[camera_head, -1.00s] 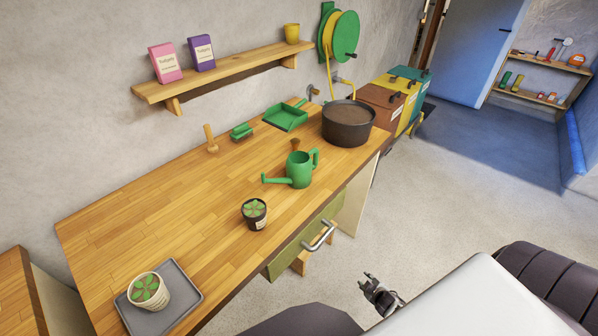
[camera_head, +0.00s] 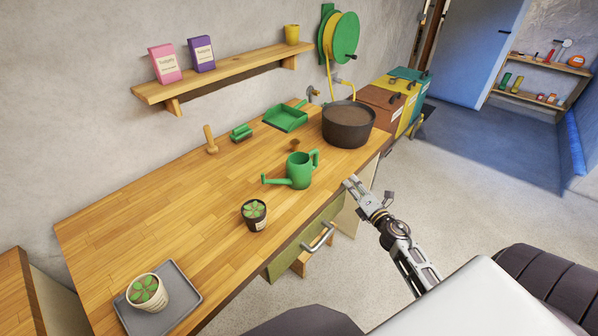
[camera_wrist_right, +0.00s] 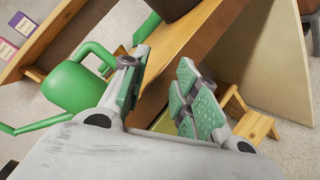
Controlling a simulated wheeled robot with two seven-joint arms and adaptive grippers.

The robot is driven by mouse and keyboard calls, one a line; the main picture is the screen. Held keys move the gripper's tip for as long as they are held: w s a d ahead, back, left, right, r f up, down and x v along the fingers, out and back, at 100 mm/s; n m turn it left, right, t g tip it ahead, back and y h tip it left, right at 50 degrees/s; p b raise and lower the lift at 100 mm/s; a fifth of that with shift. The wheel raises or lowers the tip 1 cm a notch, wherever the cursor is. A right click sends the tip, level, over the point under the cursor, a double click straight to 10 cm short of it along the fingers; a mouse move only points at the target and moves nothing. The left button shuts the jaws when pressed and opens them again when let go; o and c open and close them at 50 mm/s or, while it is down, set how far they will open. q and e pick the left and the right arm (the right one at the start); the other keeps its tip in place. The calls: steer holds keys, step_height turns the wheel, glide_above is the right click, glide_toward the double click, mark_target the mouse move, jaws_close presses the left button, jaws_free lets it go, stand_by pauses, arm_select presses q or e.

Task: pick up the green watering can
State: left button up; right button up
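The green watering can (camera_head: 299,171) stands upright on the wooden workbench (camera_head: 150,210), its spout to the left and its handle to the right. My right gripper (camera_head: 352,185) is at the bench's front edge, to the right of the can and apart from it. In the right wrist view the can (camera_wrist_right: 75,88) shows at the left, outside the fingers. The right gripper's two fingers (camera_wrist_right: 160,92) are spread with nothing between them. My left gripper is not in view.
A dark soil-filled pot (camera_head: 348,125) stands behind the can. A small potted plant (camera_head: 254,215) stands in front of it. A drawer handle (camera_head: 318,238) sticks out below the bench edge. The bench's left middle is clear.

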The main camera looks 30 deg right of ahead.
steer(key=shift+w+a+r+n+y, duration=0.1)
steer(key=shift+a+r+n+y, duration=0.8)
steer(key=shift+n, duration=1.5)
steer(key=shift+w+a+r+n+y, duration=0.1)
steer(key=shift+a+r+n+y, duration=0.6)
steer(key=shift+n, duration=1.7)
steer(key=shift+w+a+r+n+y, duration=0.1)
steer(key=shift+a+r+n+y, duration=0.55)
steer(key=shift+a+n, duration=1.3)
steer(key=shift+w+d+r+n+h, duration=0.1)
steer(key=shift+d+r+n+h, duration=0.15)
steer(key=shift+d+n, duration=0.2)
steer(key=p, duration=0.2)
glide_toward(317, 161)
steer(key=shift+w+a, duration=0.2)
steer(key=shift+w, duration=1.55)
steer(key=shift+w+a+f, duration=0.1)
steer(key=shift+w+a, duration=0.05)
steer(key=shift+w, duration=0.9)
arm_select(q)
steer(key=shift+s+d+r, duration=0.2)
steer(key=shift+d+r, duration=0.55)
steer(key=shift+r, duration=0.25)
arm_select(e)
steer(key=shift+w, duration=0.1)
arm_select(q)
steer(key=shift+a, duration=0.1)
arm_select(e)
steer(key=shift+w, duration=0.1)
